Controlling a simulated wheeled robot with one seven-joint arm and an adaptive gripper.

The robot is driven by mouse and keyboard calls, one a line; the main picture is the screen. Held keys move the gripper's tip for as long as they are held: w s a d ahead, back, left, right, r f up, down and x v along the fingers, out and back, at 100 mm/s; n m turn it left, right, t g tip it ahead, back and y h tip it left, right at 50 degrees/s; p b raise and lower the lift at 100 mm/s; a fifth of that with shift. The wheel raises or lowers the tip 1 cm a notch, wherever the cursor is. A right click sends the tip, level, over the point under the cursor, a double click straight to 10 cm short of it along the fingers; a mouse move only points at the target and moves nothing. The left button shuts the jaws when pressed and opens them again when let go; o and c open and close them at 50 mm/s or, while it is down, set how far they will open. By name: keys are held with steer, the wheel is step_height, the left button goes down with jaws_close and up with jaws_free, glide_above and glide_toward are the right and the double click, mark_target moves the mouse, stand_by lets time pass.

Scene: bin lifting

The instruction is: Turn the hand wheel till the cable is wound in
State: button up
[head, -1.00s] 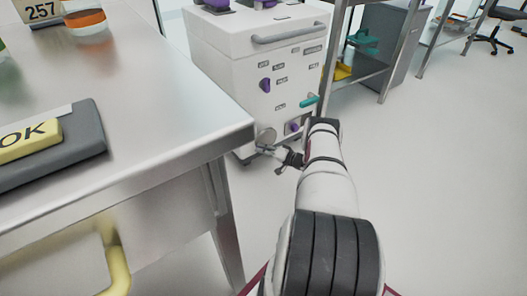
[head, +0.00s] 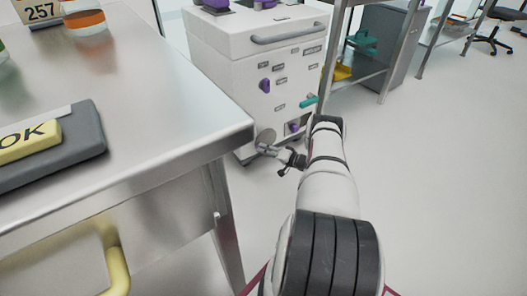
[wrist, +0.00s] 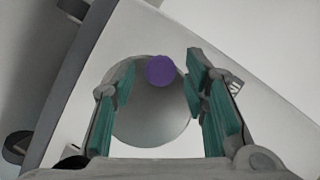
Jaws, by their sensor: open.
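The hand wheel is a plain grey disc (wrist: 150,118) with a purple knob (wrist: 160,70) near its rim, at the top in the wrist view. In the head view the disc (head: 266,136) sits low on the front of a white cabinet (head: 262,60). My gripper (wrist: 160,78) is open, its teal-padded fingers on either side of the knob with gaps to both. In the head view my gripper (head: 266,150) is small and partly covers the wheel's lower part. I cannot make out a cable in either view.
A steel table (head: 150,115) fills the left, its corner close to the cabinet. The cabinet front also carries a bar handle (head: 290,34), a purple knob (head: 264,86) and a teal handle (head: 308,102). A steel rack (head: 362,70) stands behind.

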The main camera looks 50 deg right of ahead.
steer(key=v, duration=1)
steer(key=shift+s, duration=0.15)
steer(key=shift+r, duration=0.15)
